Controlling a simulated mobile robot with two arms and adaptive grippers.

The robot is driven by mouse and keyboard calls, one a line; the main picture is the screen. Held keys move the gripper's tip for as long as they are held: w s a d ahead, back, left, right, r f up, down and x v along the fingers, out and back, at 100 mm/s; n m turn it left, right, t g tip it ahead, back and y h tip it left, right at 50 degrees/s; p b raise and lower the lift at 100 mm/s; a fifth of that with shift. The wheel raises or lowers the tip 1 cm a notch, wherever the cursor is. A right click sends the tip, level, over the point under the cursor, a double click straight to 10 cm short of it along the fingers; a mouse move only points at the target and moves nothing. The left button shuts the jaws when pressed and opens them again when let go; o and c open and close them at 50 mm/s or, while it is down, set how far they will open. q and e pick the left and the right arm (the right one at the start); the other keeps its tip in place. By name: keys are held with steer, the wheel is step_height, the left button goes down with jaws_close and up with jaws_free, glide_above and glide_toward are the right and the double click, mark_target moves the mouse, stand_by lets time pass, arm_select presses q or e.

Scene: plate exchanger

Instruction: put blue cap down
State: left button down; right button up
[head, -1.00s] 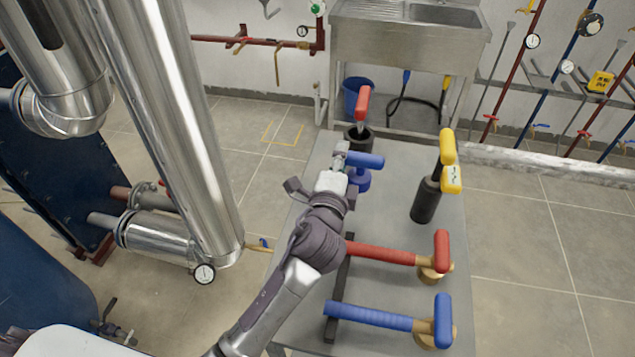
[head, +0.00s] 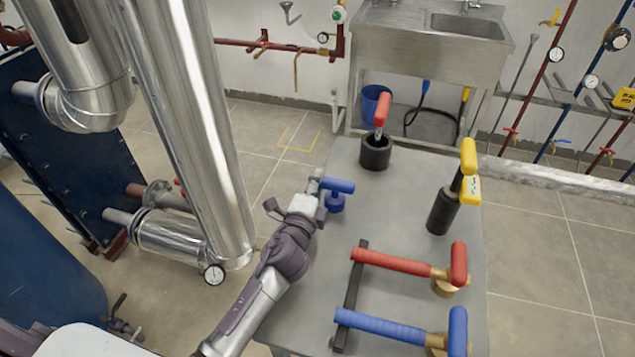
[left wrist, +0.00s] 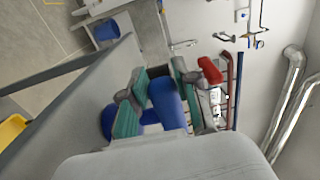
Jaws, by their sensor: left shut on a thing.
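The blue cap (head: 338,187) has a T-shaped handle above a round blue base. It is upright near the left edge of the grey table (head: 395,220). My left gripper (head: 319,186) reaches it from the left and is shut on its handle. In the left wrist view the blue handle (left wrist: 166,103) sits between the green-padded fingers (left wrist: 158,98), with part of the round base behind them. I cannot tell whether the base touches the table top. My right gripper is in neither view.
A black cup (head: 375,153) with a red-handled piece stands at the table's back. A black cylinder with a yellow handle (head: 443,210) stands at right. Red (head: 400,263) and blue (head: 385,320) handled tools lie in front on a dark bar (head: 350,300). The table's middle is clear.

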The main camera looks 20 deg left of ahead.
arm_select(q)
steer(key=c, duration=0.9)
jaws_free()
steer(key=shift+o, duration=0.2)
steer(key=shift+r, duration=0.25)
steer(key=s, duration=0.3)
steer(key=s+b, duration=0.1)
steer(key=s, duration=0.6)
steer(key=shift+s+f, duration=0.3)
steer(key=shift+s, duration=0.05)
steer(key=shift+s+r, duration=0.15)
steer(key=shift+s, duration=0.55)
